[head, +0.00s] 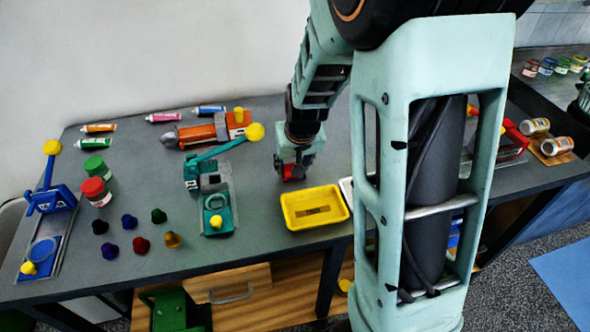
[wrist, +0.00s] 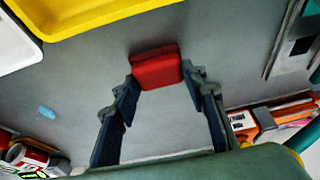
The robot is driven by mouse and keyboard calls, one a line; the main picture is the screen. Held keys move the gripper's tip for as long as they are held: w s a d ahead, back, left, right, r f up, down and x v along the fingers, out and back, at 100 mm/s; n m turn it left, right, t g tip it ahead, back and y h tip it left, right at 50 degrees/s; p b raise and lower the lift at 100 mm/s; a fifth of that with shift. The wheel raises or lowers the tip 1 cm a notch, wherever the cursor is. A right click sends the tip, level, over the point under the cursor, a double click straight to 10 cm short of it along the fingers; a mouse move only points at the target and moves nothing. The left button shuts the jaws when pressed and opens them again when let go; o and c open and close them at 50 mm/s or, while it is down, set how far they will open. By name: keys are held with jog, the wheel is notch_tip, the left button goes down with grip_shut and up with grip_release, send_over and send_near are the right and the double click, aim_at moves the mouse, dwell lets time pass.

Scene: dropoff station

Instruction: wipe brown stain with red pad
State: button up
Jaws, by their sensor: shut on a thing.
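The red pad (wrist: 155,68) is held between the fingertips of my gripper (wrist: 160,87) in the wrist view. In the head view my gripper (head: 293,163) points down, with the red pad (head: 292,173) at its tips, just behind the yellow tray (head: 333,217). I cannot tell whether the pad touches the table. A dark brown patch (head: 313,211) shows on the floor of the yellow tray; it looks like the brown stain. The yellow tray (wrist: 90,22) is partly in the wrist view's upper left, apart from the pad.
A white tray (wrist: 15,45) stands beside the yellow one, mostly hidden by my arm in the head view. A teal machine (head: 217,200) and an orange one (head: 205,132) stand left of my gripper. A small light-blue piece (wrist: 47,112) lies on the grey table (head: 265,235).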

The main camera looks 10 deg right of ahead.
jog(key=shift+w, duration=0.95)
jog(key=shift+r, duration=0.1)
jog(key=shift+r+p, duration=2.2)
jog(key=shift+r, duration=0.8)
notch_tip(320, 180, up, 3)
jog(key=shift+f+p, duration=0.1)
jog(key=shift+p, duration=0.85)
